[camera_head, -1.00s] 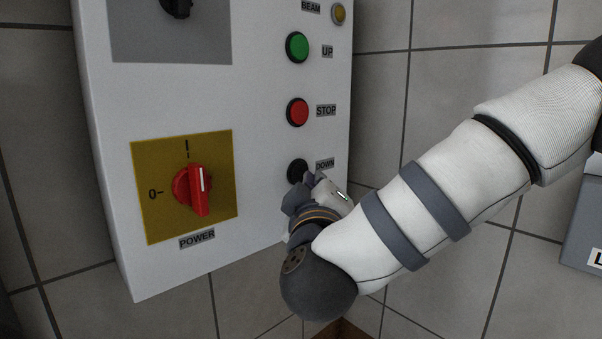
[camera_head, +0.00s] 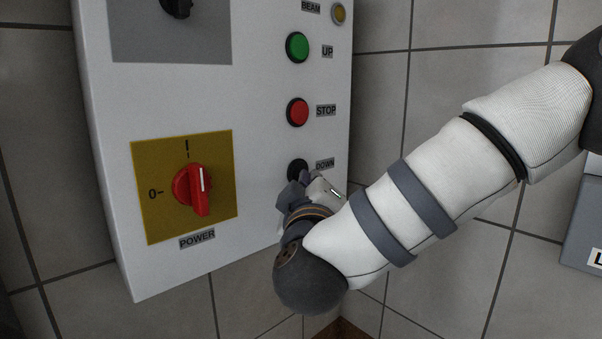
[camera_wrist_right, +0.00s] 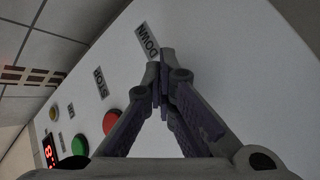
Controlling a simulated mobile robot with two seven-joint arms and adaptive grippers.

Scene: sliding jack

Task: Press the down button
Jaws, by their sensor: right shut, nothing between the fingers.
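The black down button (camera_head: 297,168) is on the white control panel (camera_head: 262,200), left of its DOWN label (camera_head: 325,164). In the head view my right gripper (camera_head: 303,181) is at the button and covers its lower part. In the right wrist view the fingers of my right gripper (camera_wrist_right: 162,84) are shut together with nothing between them. Their tips are near the DOWN label and hide the down button there. I cannot tell whether the tips touch the button or whether it is pushed in. My left gripper is not in view.
Above the down button are the red STOP button (camera_head: 297,112) and the green UP button (camera_head: 297,47). A red power switch (camera_head: 192,188) on a yellow plate is to the left. A grey box (camera_head: 583,222) is at the right edge. Tiled wall (camera_head: 450,105) lies behind.

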